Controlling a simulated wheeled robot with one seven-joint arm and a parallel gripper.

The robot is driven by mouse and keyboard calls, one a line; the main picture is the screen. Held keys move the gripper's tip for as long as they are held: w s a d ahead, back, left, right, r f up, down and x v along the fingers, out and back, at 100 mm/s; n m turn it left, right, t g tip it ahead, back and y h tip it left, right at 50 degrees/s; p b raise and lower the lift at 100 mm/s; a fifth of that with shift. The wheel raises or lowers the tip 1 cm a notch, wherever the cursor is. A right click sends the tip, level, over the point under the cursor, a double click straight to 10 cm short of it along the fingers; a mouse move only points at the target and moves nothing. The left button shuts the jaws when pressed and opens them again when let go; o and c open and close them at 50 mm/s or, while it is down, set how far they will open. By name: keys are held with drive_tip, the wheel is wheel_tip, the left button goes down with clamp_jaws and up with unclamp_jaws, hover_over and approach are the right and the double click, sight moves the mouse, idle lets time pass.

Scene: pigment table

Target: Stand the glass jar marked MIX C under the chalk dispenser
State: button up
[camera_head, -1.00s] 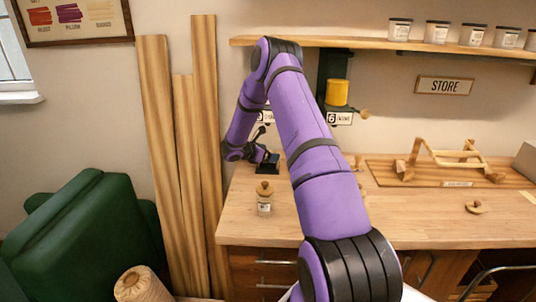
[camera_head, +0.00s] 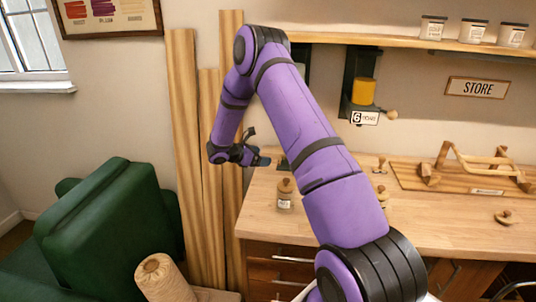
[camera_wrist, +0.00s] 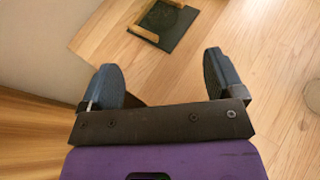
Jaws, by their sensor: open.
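A small glass jar (camera_head: 285,203) with a wooden stopper stands upright on the counter; its label is too small to read. A dispenser with a yellow cylinder (camera_head: 363,92) hangs under the shelf, its plate showing a 6 and an unclear word. Another dark dispenser (camera_head: 301,62) is mostly hidden behind my arm, so I cannot tell which holds chalk. My gripper (camera_head: 262,158) is open and empty, above and left of the jar, near the counter's left end. In the wrist view my gripper (camera_wrist: 162,62) has nothing between its fingers.
A dark pad with wooden edging (camera_wrist: 168,27) lies on the counter beyond the fingers. Tall planks (camera_head: 205,150) lean against the wall by my gripper. A wooden rack (camera_head: 470,170) is at the right. A green armchair (camera_head: 110,225) and twine spool (camera_head: 163,277) stand left.

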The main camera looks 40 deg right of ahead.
drive_tip(key=shift+a+r, duration=0.25)
drive_tip(key=shift+r, duration=0.05)
drive_tip(key=s+a+r+m+y, duration=0.4)
drive_tip(key=s+r, duration=0.3)
drive_tip(key=r, duration=0.5)
drive_tip(key=s+a+r+m+y, duration=0.1)
drive_tip(key=s+a+r+m, duration=0.45)
drive_tip(key=r, duration=0.65)
drive_tip(key=s+a+r+m+t+y, duration=0.3)
drive_tip(key=s+a, duration=0.5)
drive_tip(key=s, duration=0.4)
drive_tip(key=s+a+r+m+t+y, duration=0.3)
drive_tip(key=s+a+r+t+y, duration=0.2)
drive_tip(key=s+a, duration=0.4)
drive_tip(key=shift+s+r, duration=0.15)
drive_tip(key=shift+s, duration=1.95)
drive_tip(key=shift+d, duration=0.1)
